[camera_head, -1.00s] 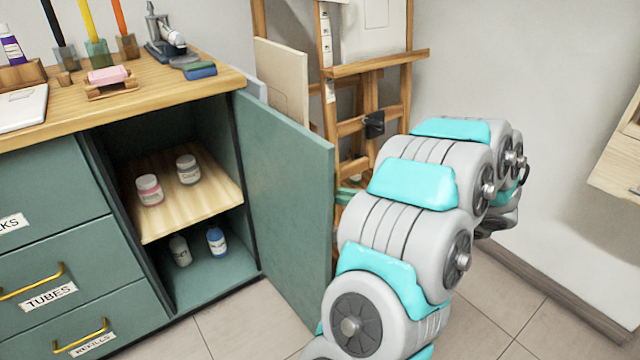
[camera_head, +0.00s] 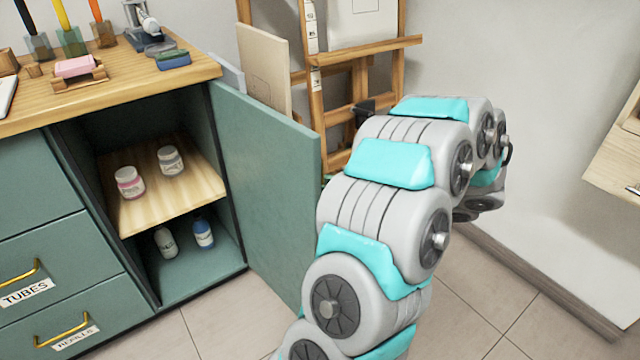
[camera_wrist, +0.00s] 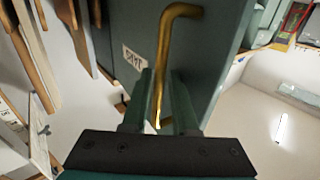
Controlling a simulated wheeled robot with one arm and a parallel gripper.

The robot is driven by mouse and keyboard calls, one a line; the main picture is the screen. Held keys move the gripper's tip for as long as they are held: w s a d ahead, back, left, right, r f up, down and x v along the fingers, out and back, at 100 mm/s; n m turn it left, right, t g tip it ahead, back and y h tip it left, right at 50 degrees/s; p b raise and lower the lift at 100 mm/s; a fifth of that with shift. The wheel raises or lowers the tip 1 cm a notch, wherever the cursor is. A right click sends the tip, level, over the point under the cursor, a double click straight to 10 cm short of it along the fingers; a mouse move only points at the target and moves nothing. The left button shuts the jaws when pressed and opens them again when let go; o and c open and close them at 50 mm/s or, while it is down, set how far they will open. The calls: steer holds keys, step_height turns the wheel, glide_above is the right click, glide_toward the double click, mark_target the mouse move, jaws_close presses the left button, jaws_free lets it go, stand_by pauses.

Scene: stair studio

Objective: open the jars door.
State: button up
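The jars door (camera_head: 265,175) is a green cabinet door standing wide open on the right of its compartment. In the wrist view, its outer face (camera_wrist: 120,25) carries a brass bar handle (camera_wrist: 165,50) and a small label (camera_wrist: 132,58) that seems to read JARS. My gripper (camera_wrist: 162,80) has one finger on each side of the handle and appears shut on it. Jars stand on the wooden shelf (camera_head: 195,192) inside, with bottles below.
Drawers (camera_head: 60,275) with brass handles are left of the compartment. An easel (camera_head: 365,50) and leaning boards (camera_head: 265,70) stand behind the door. A wooden unit (camera_head: 615,165) is at the far right. Tiled floor (camera_head: 225,320) is clear before the compartment.

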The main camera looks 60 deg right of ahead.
steer(key=shift+o, duration=1)
steer(key=shift+s, duration=0.2)
steer(key=v, duration=0.7)
steer(key=shift+s, duration=0.3)
